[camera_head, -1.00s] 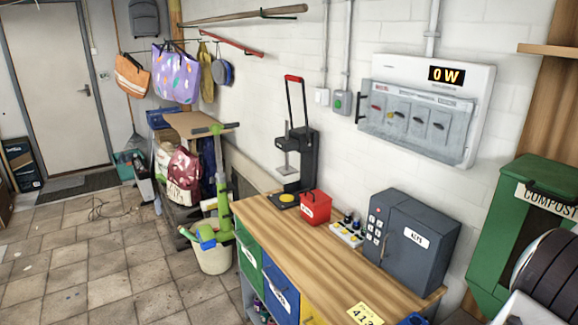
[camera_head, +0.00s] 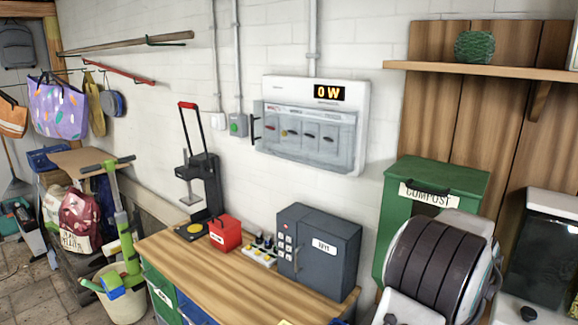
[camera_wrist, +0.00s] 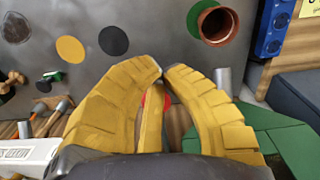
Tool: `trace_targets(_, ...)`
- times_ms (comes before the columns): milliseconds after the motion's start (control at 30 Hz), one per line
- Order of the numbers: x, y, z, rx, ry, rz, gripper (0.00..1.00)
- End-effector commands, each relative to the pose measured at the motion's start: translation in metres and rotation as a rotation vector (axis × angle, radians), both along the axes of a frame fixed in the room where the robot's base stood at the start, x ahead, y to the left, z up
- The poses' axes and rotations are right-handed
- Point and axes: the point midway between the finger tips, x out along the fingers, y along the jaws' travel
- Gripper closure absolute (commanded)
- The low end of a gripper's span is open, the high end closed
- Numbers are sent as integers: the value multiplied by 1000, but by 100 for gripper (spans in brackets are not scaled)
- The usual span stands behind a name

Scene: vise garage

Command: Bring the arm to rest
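My gripper (camera_wrist: 165,72) shows in the wrist view with its yellow ribbed fingers. The fingertips meet or nearly meet, and I see nothing held between them. A red disc shows partly behind the fingers. In the head view, part of my arm (camera_head: 437,262), dark and ribbed with light grey housings, fills the lower right, in front of the green compost bin (camera_head: 440,178). The gripper itself is not visible in the head view.
A wooden workbench (camera_head: 205,270) carries a grey key safe (camera_head: 318,250), a red box (camera_head: 225,233) and a black press stand (camera_head: 205,190). A breaker panel (camera_head: 310,125) hangs above. The wrist view shows a grey panel (camera_wrist: 85,20) with a copper cup (camera_wrist: 217,24).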

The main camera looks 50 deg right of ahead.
Motion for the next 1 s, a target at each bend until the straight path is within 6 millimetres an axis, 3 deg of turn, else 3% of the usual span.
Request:
trace_targets(167,58,66,3,-11,1,-25,100)
trace_targets(300,105,127,7,-39,-7,116,100)
trace_targets(400,129,170,8,-59,-16,257,100)
trace_targets(700,163,276,10,-143,-79,674,100)
trace_targets(1000,186,345,30,-276,-241,1059,100)
